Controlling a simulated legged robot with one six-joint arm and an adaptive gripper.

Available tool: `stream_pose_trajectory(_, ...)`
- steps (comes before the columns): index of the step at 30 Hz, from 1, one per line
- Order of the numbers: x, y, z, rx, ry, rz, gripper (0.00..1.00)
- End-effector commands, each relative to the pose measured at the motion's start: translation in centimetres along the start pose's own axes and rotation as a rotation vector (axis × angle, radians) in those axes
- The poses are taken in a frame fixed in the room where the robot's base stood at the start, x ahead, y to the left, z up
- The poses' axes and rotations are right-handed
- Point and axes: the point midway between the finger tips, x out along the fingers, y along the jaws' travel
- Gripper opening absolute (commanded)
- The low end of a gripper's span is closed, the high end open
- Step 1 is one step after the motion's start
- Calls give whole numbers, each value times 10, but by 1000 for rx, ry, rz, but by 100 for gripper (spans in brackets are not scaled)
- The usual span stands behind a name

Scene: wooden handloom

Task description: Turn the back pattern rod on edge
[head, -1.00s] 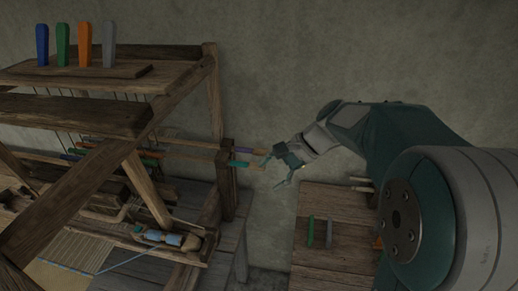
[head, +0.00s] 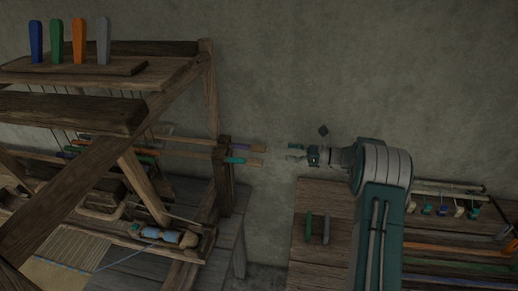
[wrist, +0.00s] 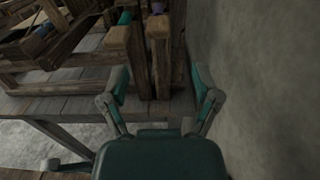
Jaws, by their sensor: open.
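Two wooden pattern rods stick out of the loom's right post in the head view. The back rod (head: 257,148) has a purple band and lies nearer the wall. The front rod (head: 256,162) has a teal band. In the wrist view the back rod's end (wrist: 158,28) is on the right and the front rod's end (wrist: 117,36) is on the left, side by side with a gap. My gripper (head: 292,152) is open and empty, to the right of the rod ends and apart from them. Its fingers (wrist: 160,92) spread below the rod ends in the wrist view.
The wooden loom frame (head: 170,103) fills the left. A grey wall (head: 290,80) stands close behind. A side table (head: 335,255) at lower right holds a green and a grey piece, coloured rods and small parts. Free air lies between loom and table.

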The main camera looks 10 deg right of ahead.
Motion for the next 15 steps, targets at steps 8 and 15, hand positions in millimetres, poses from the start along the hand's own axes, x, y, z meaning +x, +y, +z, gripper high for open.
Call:
stream_pose_trajectory(8, 46, 1, 0, -1, 2, 7, 80)
stream_pose_trajectory(15, 87, 1, 0, -1, 2, 6, 80)
